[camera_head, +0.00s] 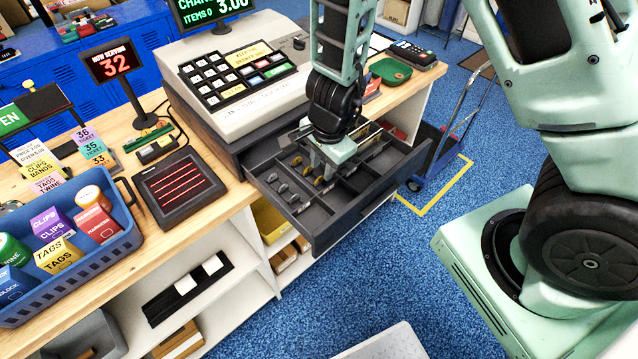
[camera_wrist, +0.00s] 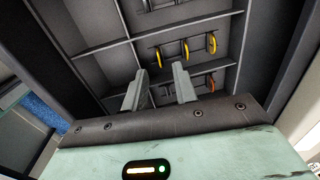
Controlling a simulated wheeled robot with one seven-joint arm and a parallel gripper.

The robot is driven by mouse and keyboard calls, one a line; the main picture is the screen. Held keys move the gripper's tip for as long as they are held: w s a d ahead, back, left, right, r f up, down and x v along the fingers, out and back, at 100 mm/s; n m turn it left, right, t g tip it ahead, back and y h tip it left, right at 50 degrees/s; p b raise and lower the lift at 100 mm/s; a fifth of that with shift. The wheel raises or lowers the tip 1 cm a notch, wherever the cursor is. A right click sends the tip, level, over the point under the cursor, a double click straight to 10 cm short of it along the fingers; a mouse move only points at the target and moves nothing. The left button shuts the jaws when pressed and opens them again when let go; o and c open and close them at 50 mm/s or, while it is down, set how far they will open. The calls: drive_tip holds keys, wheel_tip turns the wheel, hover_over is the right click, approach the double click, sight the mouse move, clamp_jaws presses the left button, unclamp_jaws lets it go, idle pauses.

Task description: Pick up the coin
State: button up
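The open cash drawer (camera_head: 318,241) holds coins standing on edge in rows. Gold coins (camera_head: 307,171) and silver coins (camera_head: 282,188) show in the head view. In the wrist view, gold coins (camera_wrist: 185,49) stand in one compartment, and a copper coin (camera_wrist: 210,83) stands in the compartment nearer my gripper. Silver coins (camera_wrist: 146,5) show at the top edge. My gripper (camera_wrist: 157,78) points down into the drawer with its fingers apart and nothing visible between them. The fingers partly cover the copper coin's compartment. In the head view my wrist hides part of the drawer.
The cash register (camera_head: 240,75) stands on the counter above the drawer. Drawer walls and dividers (camera_wrist: 105,46) surround my fingers. Open floor (camera_head: 400,270) lies in front.

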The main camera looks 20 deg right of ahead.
sight(320, 177)
drive_tip(key=f, duration=0.1)
drive_tip(key=f+b, duration=0.1)
drive_tip(key=f, duration=0.1)
drive_tip(key=shift+w+a+f+b, duration=0.2)
drive_tip(key=shift+w+f+b, duration=0.05)
drive_tip(key=shift+f+b, duration=0.1)
drive_tip(key=shift+r, duration=0.1)
clamp_jaws()
wheel_tip(320, 177, up, 10)
drive_tip(key=p, duration=0.7)
drive_tip(key=shift+p, duration=0.3)
